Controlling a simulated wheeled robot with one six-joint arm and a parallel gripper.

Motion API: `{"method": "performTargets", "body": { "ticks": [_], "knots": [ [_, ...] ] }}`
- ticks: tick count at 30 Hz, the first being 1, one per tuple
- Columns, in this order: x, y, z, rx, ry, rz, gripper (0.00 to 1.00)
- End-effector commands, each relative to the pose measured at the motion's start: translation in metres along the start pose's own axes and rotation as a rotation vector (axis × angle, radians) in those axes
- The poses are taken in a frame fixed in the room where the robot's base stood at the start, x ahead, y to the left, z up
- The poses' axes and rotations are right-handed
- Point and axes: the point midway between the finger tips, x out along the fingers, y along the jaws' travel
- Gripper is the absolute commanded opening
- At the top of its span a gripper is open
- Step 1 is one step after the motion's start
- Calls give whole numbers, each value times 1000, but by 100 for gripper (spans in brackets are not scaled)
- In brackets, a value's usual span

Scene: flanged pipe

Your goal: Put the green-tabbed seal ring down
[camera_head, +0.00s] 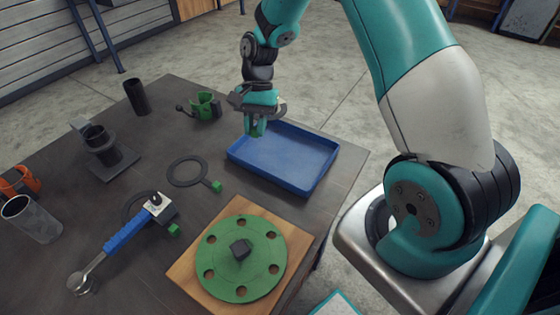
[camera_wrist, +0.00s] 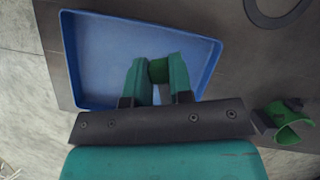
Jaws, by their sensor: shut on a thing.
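My gripper (camera_head: 256,132) is over the left part of the blue tray (camera_head: 318,183), fingers pointing down. In the wrist view its fingers are shut on a small green block (camera_wrist: 158,70), with the tray floor behind it. No ring body shows clearly on this held block. A flat dark ring (camera_head: 172,179) with a green tab (camera_head: 217,186) lies on the table left of the tray. Another dark ring (camera_head: 127,207) lies partly under a blue-handled tool, with a green tab (camera_head: 174,229) beside it.
A green flange (camera_head: 232,283) with a dark block on it sits on a wooden board (camera_head: 187,275). The visible tray floor is clear.

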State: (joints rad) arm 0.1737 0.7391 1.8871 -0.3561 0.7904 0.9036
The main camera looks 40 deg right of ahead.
Motion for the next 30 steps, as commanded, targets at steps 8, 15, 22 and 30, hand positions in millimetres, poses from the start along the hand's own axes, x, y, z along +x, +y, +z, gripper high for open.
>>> {"method": "performTargets", "body": {
  "ticks": [8, 15, 22, 30],
  "knots": [
    [-57, -11, 7, 668, 9, -287, 0],
    [-89, -10, 20, 1005, 8, -421, 0],
    [-66, -9, 11, 1070, 4, -434, 0],
    [5, -9, -18, 1069, 4, -431, 0]
  ]
}}
